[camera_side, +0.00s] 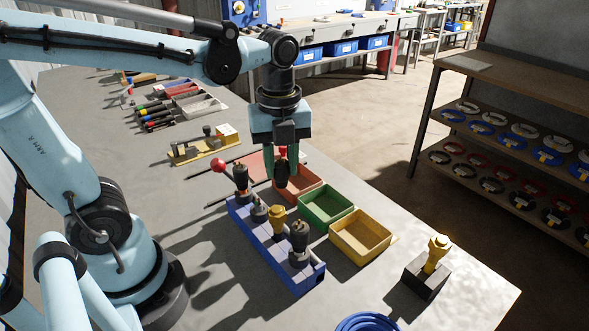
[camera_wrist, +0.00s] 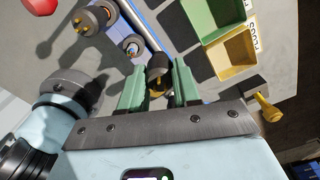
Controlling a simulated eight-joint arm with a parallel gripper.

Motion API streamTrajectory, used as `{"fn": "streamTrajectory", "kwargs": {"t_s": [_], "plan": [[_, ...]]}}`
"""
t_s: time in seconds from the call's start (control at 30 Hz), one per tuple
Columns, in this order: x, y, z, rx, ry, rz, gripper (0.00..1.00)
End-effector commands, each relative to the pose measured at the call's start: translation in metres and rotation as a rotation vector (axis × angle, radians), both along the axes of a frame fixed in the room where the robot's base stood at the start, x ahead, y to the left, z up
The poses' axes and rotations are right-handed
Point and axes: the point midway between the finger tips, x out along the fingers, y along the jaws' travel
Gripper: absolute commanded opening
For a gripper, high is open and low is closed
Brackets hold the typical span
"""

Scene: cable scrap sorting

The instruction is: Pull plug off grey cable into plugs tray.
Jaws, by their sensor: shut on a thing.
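My gripper (camera_wrist: 159,88) is shut on a dark plug (camera_wrist: 160,66), which sits between its green fingers; a brass-coloured part shows at its near end. In the side view the black held plug (camera_side: 282,175) hangs upright below my gripper (camera_side: 281,160), behind the blue rack as seen from there. I cannot tell whether a grey cable is attached to it. The yellow tray (camera_side: 335,246) looks empty; the label beside it in the wrist view (camera_wrist: 226,72) appears to read PLUGS. It lies to the right of my gripper.
The blue rack (camera_side: 305,284) holds several upright plugs close to my gripper. A green tray (camera_side: 325,222) and a red tray (camera_side: 303,198) adjoin the yellow one. A blue coil (camera_side: 366,323) lies at the front.

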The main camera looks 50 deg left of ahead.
Motion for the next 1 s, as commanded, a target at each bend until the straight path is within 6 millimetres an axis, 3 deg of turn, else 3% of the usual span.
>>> {"fn": "streamTrajectory", "kwargs": {"t_s": [0.2, 0.5, 0.73, 1.0], "plan": [[0.045, -0.031, -0.02, 0.0, 0.0, -0.005, 0.0], [0.089, -0.076, -0.058, 0.0, 0.0, -0.003, 0.0], [0.102, -0.096, -0.077, 0.0, 0.0, -0.001, 0.0], [0.104, -0.099, -0.093, 0.0, 0.0, 0.0, 0.0]]}}
